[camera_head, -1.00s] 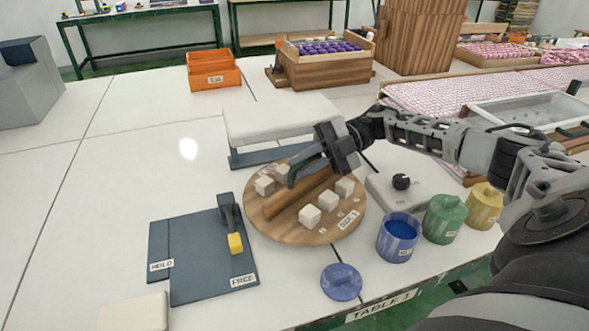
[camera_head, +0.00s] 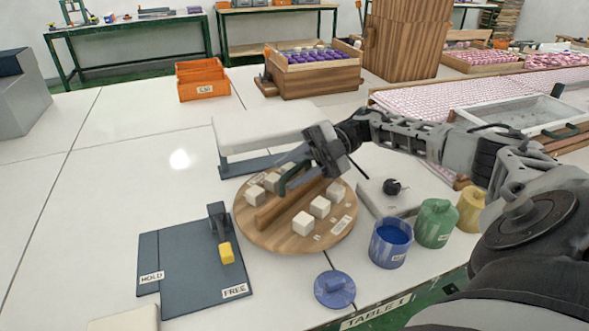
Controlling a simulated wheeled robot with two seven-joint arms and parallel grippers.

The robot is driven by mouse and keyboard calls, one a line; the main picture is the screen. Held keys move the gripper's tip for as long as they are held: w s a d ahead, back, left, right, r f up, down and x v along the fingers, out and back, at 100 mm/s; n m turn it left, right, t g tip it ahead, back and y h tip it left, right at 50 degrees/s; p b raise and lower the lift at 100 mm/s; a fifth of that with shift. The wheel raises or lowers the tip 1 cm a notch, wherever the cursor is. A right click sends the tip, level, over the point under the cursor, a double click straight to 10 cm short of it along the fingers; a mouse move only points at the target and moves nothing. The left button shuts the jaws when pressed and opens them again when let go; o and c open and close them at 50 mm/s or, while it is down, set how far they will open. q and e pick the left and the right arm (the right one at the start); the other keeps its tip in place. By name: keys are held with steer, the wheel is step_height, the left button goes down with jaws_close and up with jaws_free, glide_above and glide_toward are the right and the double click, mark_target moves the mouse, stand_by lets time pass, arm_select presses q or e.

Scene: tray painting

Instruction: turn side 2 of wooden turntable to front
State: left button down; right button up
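The round wooden turntable (camera_head: 282,240) stands mid-table. An upright wooden divider (camera_head: 276,213) crosses it, with white cubes on both sides. A label (camera_head: 342,225) lies near its front right rim; it seems to read SIDE 1, and that half faces the front right. Behind the divider are more cubes (camera_head: 254,194); any label there is partly hidden and unreadable. My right gripper (camera_head: 286,182) reaches in from the right, its fingers low over the rear half, close to the divider. Whether they touch it or hold anything is unclear. My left gripper is not in view.
A dark HOLD/FREE board (camera_head: 180,265) with a yellow-tipped lever stands at front left. Blue (camera_head: 389,243), green (camera_head: 436,223) and yellow (camera_head: 471,208) pots stand right of the turntable. A blue lid (camera_head: 335,289) lies in front, and a white padded stand (camera_head: 262,127) is behind.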

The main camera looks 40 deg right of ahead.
steer(key=shift+f, duration=0.1)
steer(key=shift+s+d, duration=0.1)
steer(key=shift+d, duration=0.3)
steer(key=b+v, duration=0.3)
steer(key=v, duration=0.8)
